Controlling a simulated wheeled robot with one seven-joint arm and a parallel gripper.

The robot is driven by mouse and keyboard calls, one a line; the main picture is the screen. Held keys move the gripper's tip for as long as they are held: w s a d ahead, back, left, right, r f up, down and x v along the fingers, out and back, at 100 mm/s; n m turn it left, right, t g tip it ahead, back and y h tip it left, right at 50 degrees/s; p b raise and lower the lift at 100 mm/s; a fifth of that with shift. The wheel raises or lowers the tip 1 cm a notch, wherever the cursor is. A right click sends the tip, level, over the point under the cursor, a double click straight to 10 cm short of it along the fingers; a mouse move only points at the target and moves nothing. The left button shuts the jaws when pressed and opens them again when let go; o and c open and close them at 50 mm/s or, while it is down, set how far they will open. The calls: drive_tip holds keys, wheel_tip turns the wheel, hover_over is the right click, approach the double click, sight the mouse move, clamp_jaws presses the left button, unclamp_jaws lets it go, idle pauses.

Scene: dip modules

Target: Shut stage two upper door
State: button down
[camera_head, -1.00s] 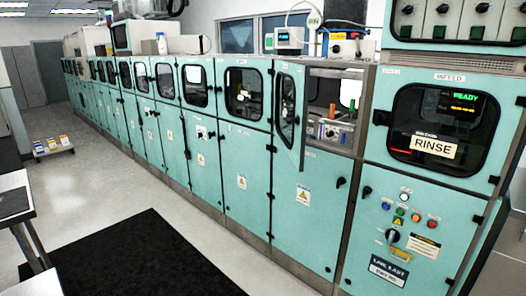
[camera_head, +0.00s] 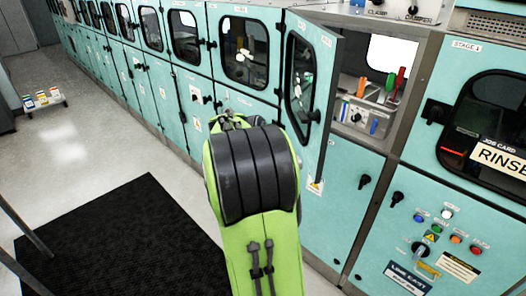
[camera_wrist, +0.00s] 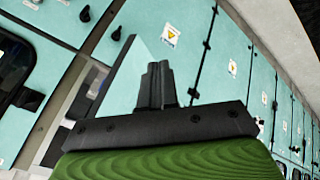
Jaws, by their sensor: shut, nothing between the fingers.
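The upper door (camera_head: 308,88) just left of the stage 1 unit stands swung open on its left edge. It is teal with a dark-framed window, and I take it for the stage two upper door. Its opening (camera_head: 375,100) shows a small panel with orange, green and red handles. My green and black arm is in front of the cabinets in the head view, below and left of the door, and hides my gripper there. In the wrist view my gripper (camera_wrist: 157,72) is shut and empty, in front of teal panels. I cannot tell whether it touches any.
The stage 1 unit (camera_head: 480,130) with a RINSE card is at the right. A row of closed teal cabinets (camera_head: 185,75) runs away to the left. A black mat (camera_head: 130,235) lies on the floor, and a low cart (camera_head: 42,100) stands farther off. The floor between is clear.

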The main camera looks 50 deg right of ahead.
drive_tip(key=s+d+f, duration=0.3)
drive_tip(key=d+f, duration=0.4)
drive_tip(key=d, duration=0.2)
drive_tip(key=shift+s+f, duration=0.25)
drive_tip(key=shift+f, duration=0.1)
